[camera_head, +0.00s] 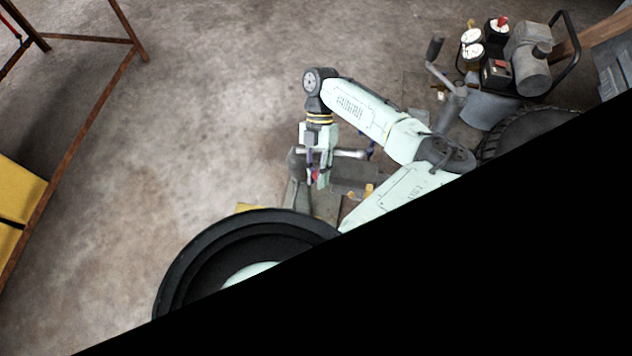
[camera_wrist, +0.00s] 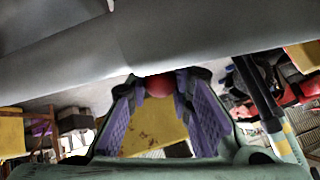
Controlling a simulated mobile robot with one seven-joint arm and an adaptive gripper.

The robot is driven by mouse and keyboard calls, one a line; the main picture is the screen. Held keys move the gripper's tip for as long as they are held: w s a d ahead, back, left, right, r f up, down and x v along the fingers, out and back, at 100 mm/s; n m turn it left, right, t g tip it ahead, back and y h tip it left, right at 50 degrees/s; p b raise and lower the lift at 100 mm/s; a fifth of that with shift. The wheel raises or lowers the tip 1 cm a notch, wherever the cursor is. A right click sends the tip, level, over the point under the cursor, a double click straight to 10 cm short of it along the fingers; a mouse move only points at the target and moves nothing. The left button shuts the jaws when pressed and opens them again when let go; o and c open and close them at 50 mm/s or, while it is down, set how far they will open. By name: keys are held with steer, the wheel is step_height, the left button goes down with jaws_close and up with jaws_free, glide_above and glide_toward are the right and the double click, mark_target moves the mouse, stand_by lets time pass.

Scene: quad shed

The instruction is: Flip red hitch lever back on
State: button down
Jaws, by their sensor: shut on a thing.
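The red hitch lever shows as a round red end (camera_wrist: 158,86) between the purple finger pads in the wrist view. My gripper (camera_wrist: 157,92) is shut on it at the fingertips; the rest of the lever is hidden. In the head view, my gripper (camera_head: 317,180) points down beside grey metal hitch parts (camera_head: 297,162), with a small patch of red at its fingers. The lever's angle cannot be told.
A large grey metal part (camera_wrist: 110,55) crosses above the fingers in the wrist view. A machine with gauges (camera_head: 525,65) stands at upper right. Open concrete floor (camera_head: 190,110) spreads left.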

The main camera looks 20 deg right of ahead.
steer(key=shift+w+g+y+b, duration=0.3)
steer(key=shift+w+g+b, duration=0.05)
steer(key=shift+w+g, duration=0.3)
steer(key=shift+d+r, duration=0.1)
steer(key=c, duration=1.6)
jaws_free()
steer(key=shift+c, duration=0.2)
steer(key=o, duration=0.3)
steer(key=shift+d, duration=0.1)
steer(key=shift+s, duration=0.1)
steer(key=v, duration=1.2)
